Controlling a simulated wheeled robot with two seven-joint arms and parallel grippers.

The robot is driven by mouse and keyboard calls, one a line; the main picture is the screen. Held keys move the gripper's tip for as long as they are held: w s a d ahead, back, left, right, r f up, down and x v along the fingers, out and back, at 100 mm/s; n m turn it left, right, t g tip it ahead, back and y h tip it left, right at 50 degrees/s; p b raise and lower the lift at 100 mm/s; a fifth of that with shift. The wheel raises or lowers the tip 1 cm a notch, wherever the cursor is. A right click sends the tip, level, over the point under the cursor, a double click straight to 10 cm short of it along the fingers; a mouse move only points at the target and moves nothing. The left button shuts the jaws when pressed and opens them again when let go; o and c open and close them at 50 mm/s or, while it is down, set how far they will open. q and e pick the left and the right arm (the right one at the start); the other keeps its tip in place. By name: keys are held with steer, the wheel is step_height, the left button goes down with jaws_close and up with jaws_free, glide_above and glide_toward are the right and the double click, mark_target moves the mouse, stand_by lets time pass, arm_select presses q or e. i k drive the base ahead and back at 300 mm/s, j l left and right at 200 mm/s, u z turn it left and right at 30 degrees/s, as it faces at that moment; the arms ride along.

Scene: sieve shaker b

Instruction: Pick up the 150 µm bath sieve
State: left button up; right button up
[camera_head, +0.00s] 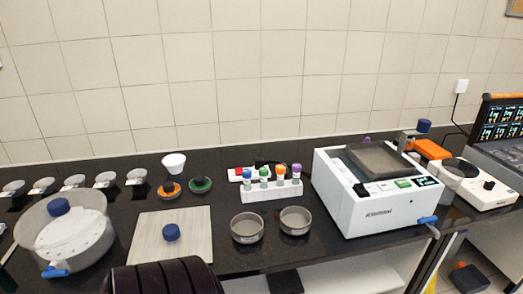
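Two round metal sieves stand side by side on the dark bench near its front edge, a left sieve (247,228) and a right sieve (295,221). They look alike, with open tops and grey walls. No mesh-size label is readable, so I cannot tell which one, if either, is the 150 µm bath sieve. They sit apart from each other with a small gap. Neither my left nor my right gripper is in view.
A white rack with coloured-cap bottles (271,194) stands just behind the sieves. A white bath machine (376,190) is on their right. A pale board (190,240) with a blue knob (171,232) is on their left, beside a round clear lidded vessel (64,234). A dark ribbed shape (165,278) hides the front edge.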

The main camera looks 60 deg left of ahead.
mark_target(295, 221)
steer(key=i+u, duration=0.1)
steer(key=u, duration=1.75)
